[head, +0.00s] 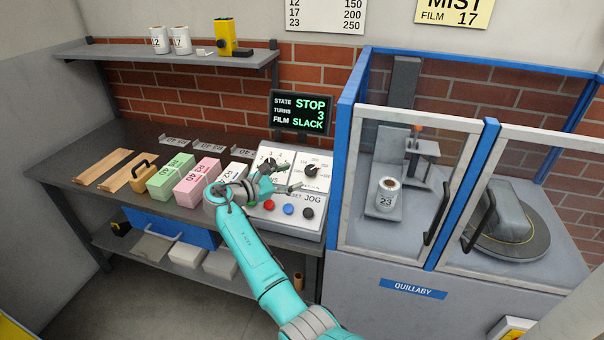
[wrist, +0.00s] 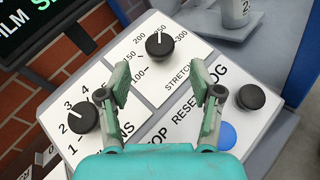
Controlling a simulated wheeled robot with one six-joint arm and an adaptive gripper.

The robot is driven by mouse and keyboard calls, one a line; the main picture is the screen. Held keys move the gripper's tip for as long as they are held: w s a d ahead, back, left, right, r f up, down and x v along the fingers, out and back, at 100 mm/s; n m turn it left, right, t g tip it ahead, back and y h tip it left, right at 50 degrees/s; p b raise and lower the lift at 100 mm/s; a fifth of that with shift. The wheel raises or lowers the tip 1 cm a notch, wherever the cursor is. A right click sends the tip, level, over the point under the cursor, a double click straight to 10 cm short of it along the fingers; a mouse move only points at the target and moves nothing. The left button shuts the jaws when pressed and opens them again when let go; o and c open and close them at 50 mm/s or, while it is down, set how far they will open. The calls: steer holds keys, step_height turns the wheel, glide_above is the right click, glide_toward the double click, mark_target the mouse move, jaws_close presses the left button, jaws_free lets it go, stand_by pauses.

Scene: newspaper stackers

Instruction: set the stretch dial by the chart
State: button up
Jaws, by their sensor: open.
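The stretch dial (wrist: 160,44) is a black knob on the sloped control panel (wrist: 150,85); its white mark points up the wrist view, near 250. It also shows in the head view (head: 311,170). The chart (head: 325,15) on the wall pairs 12 with 150, 17 with 200 and 23 with 250; its top is cut off. A yellow note (head: 453,11) reads MIST, FILM 17. The film roll (head: 387,197) inside the machine is marked 23. My gripper (wrist: 160,82) is open and empty above the panel, its fingertips short of the dial and apart from it.
The turns dial (wrist: 84,118) is near the left finger. A black jog knob (wrist: 252,96), a blue button (wrist: 227,135) and a red button (head: 269,205) share the panel. The display (head: 300,113) reads STOP, 3, SLACK. The caged machine (head: 415,291) stands right of the panel.

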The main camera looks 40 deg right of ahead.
steer(key=a, duration=0.4)
steer(key=shift+w+a+r, duration=0.25)
steer(key=shift+a+r, duration=0.05)
steer(key=shift+a, duration=0.1)
